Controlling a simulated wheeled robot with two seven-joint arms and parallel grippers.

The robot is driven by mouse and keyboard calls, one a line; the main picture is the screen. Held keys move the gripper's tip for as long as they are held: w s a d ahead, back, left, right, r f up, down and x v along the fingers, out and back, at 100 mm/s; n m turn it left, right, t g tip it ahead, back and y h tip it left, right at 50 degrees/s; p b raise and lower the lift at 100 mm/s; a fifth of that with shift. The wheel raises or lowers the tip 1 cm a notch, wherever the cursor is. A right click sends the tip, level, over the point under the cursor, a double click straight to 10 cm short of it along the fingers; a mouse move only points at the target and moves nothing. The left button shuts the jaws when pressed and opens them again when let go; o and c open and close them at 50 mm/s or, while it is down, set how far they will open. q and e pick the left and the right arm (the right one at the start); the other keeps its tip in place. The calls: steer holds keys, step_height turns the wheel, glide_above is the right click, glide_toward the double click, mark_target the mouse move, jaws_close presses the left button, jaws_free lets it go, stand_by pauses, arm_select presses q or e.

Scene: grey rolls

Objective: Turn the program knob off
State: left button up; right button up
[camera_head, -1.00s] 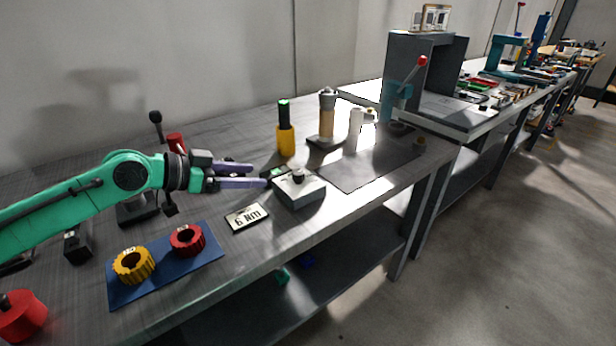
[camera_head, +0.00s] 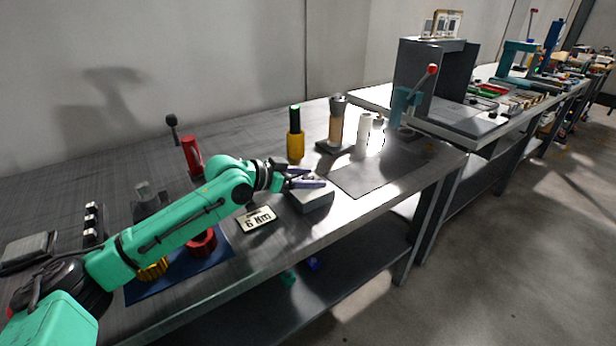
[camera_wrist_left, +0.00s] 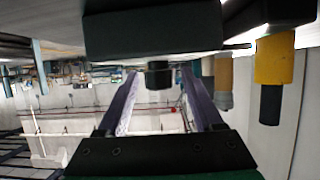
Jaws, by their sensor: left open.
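The program knob's grey box (camera_head: 318,198) sits on the bench near its front edge, right of the "6 Nm" plate. My left gripper (camera_head: 314,178) is open at the box's top and largely covers the knob in the head view. The wrist view appears upside down. In it the dark round knob (camera_wrist_left: 158,75) sticks out from the box (camera_wrist_left: 150,32). It shows between the two purple fingers of my left gripper (camera_wrist_left: 160,82), with a gap on each side. I cannot tell whether a finger touches it. My right gripper is not in view.
Right behind the box stand a yellow-handled tool (camera_head: 295,145), a tan cylinder (camera_head: 336,125) and a white cylinder (camera_head: 364,130). A "6 Nm" plate (camera_head: 255,220) and a blue mat (camera_head: 222,254) with yellow and red rings lie left. A grey mat (camera_head: 375,178) on the right is clear.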

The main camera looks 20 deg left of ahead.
arm_select(q)
jaws_close()
steer(key=shift+s, duration=0.1)
